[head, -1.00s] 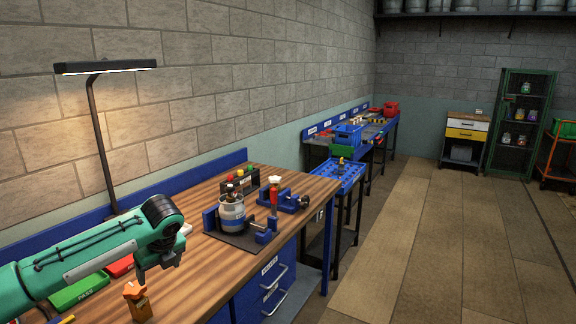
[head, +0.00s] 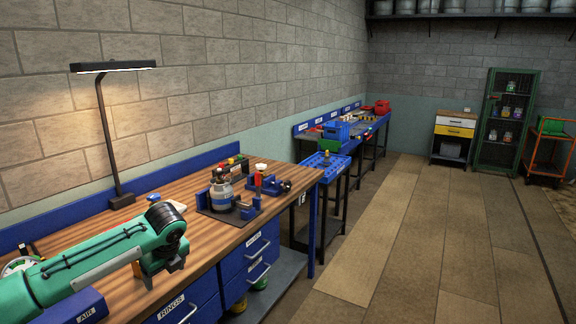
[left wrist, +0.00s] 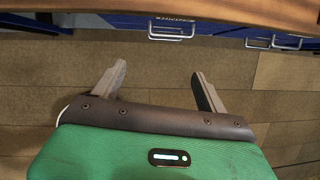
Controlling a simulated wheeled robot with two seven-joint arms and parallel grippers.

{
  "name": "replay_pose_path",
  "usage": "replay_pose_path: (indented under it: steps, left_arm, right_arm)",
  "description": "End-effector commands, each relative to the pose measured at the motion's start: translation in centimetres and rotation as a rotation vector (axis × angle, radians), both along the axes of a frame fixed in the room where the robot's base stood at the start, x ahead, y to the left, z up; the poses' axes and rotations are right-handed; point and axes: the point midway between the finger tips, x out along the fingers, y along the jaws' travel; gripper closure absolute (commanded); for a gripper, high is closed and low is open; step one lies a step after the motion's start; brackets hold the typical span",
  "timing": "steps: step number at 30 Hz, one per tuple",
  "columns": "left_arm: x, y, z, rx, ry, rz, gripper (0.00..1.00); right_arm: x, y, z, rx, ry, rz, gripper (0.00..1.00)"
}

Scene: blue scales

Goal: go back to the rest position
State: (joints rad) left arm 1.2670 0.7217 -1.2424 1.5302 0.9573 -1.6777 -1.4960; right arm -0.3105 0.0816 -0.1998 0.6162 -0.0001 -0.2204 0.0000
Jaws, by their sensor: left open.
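My left arm reaches in from the left in the head view, over the front of the wooden workbench (head: 190,219). Its gripper is mostly hidden behind the wrist there. In the left wrist view my left gripper (left wrist: 158,82) has its two fingers spread wide apart with nothing between them. The fingers show against the wooden floor, with the bench's blue drawer fronts (left wrist: 130,22) beyond their tips. My right gripper does not show.
On the bench stand a grey canister (head: 221,194) in a holder, a blue vise (head: 268,186) and a lamp (head: 121,199). A blue perforated cart (head: 322,166) stands past the bench end. The floor (head: 430,230) to the right is clear.

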Motion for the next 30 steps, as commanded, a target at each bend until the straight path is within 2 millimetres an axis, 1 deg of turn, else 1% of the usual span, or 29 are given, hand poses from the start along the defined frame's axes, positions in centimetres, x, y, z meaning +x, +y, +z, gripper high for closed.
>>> replay_pose_path:
  steps: [1,5,8,11,14,17,18,19,20,21,23,24,26,27,29,30]
  left_arm:
    - [0.2,-0.2,-0.9,-0.014,-0.004,0.013,0.25]
    - [1.0,-0.9,-3.0,-0.059,-0.032,0.061,0.25]
    - [1.6,-1.4,-4.9,-0.101,-0.057,0.105,0.25]
    - [2.2,-2.0,-7.4,-0.149,-0.081,0.161,0.25]
    - [2.7,-2.6,-10.7,-0.210,-0.109,0.237,0.25]
    - [2.9,-3.3,-15.3,-0.289,-0.140,0.342,0.25]
    - [2.8,-3.5,-17.4,-0.321,-0.151,0.392,0.25]
    - [2.7,-3.6,-19.1,-0.346,-0.161,0.431,0.25]
    - [2.5,-3.8,-20.7,-0.370,-0.169,0.470,0.25]
    - [2.1,-3.8,-23.0,-0.400,-0.178,0.524,0.25]
    - [1.3,-3.9,-26.4,-0.442,-0.191,0.605,0.25]
    - [0.7,-4.0,-28.7,-0.469,-0.198,0.659,0.25]
    - [-0.7,-3.9,-32.2,-0.504,-0.207,0.742,0.25]
    - [-1.8,-3.9,-34.6,-0.526,-0.212,0.797,0.25]
    - [-3.7,-3.8,-38.2,-0.554,-0.218,0.882,0.25]
    - [-5.2,-3.7,-40.6,-0.570,-0.220,0.938,0.25]
  right_arm:
    - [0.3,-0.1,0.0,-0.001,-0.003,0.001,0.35]
    - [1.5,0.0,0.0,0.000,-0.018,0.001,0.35]
    - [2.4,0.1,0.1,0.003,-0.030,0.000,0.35]
    - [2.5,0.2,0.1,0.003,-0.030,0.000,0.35]
    - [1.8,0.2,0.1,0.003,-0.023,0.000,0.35]
    - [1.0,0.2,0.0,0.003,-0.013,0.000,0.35]
    - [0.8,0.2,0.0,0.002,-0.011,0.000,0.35]
    - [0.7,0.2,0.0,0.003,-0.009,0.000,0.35]
    - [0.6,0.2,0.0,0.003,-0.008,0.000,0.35]
    - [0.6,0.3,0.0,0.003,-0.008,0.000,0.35]
    - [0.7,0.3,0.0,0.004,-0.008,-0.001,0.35]
    - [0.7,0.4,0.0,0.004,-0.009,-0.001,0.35]
    - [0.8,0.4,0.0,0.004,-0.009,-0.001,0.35]
    - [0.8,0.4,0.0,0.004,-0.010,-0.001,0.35]
    - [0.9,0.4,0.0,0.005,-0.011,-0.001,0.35]
    - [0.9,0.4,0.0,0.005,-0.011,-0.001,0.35]
